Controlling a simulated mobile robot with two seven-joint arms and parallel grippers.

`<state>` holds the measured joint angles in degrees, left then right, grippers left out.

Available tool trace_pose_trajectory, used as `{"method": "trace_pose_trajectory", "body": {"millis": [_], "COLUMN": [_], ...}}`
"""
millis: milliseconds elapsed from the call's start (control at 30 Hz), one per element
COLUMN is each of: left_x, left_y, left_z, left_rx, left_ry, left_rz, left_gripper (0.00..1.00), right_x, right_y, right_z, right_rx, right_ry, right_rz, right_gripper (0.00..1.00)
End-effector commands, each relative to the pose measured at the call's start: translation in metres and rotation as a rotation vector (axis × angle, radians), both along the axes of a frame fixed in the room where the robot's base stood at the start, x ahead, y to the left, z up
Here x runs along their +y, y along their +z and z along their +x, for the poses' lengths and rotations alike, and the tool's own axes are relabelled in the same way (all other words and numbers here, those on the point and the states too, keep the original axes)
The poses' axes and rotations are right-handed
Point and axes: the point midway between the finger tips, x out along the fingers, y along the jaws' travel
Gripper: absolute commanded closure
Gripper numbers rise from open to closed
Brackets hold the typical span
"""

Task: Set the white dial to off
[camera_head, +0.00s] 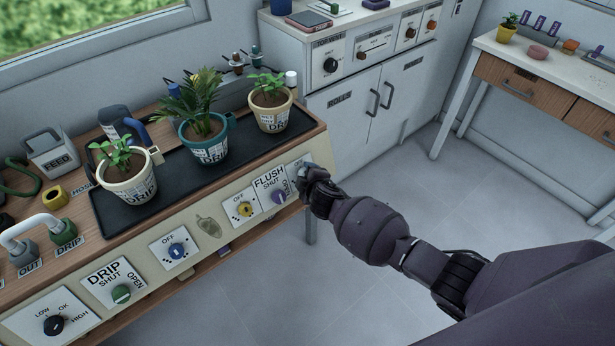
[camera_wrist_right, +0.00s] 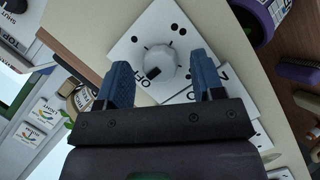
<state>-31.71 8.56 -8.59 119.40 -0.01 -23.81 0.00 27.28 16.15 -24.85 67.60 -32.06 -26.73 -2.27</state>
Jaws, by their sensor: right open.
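The white dial (camera_wrist_right: 161,62) sits on a white plate (camera_wrist_right: 150,28) in the right wrist view. A dark mark on its lower-left edge lies close to the letters OFF; black dots are above the dial. My right gripper (camera_wrist_right: 160,66) is open, with one blue finger on each side of the dial; whether they touch it I cannot tell. In the head view my right gripper (camera_head: 306,178) is at the right end of the slanted panel and hides the dial; part of its plate (camera_head: 297,162) shows. My left gripper is not in view.
The purple flush dial (camera_head: 279,197) and yellow dial (camera_head: 245,209) are just left of my gripper. Blue (camera_head: 177,250), green (camera_head: 121,294) and black (camera_head: 54,325) dials follow along the panel. Potted plants stand on a black tray (camera_head: 165,207) above. The floor in front is clear.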

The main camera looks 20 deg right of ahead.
Motion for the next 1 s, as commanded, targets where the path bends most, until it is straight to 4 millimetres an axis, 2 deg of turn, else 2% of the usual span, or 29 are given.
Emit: {"method": "trace_pose_trajectory", "body": {"millis": [167,367,600,800,1000], "left_x": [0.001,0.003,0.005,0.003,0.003], "left_y": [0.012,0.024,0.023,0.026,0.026], "left_z": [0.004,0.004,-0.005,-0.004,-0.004], "left_rx": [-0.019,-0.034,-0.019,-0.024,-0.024], "left_ry": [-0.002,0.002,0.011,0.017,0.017], "left_rz": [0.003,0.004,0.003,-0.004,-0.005], "left_gripper": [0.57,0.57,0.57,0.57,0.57], "right_x": [0.0,0.0,0.0,0.001,0.001], "right_y": [0.012,0.029,0.044,0.049,0.049], "right_z": [-0.015,-0.045,-0.078,-0.092,-0.095], "right_rx": [-0.003,-0.005,-0.002,-0.001,0.001], "right_ry": [-0.001,-0.001,0.0,0.0,0.001], "right_rz": [0.002,0.002,0.0,0.0,-0.001], "right_gripper": [0.38,0.38,0.38,0.38,0.38]}}
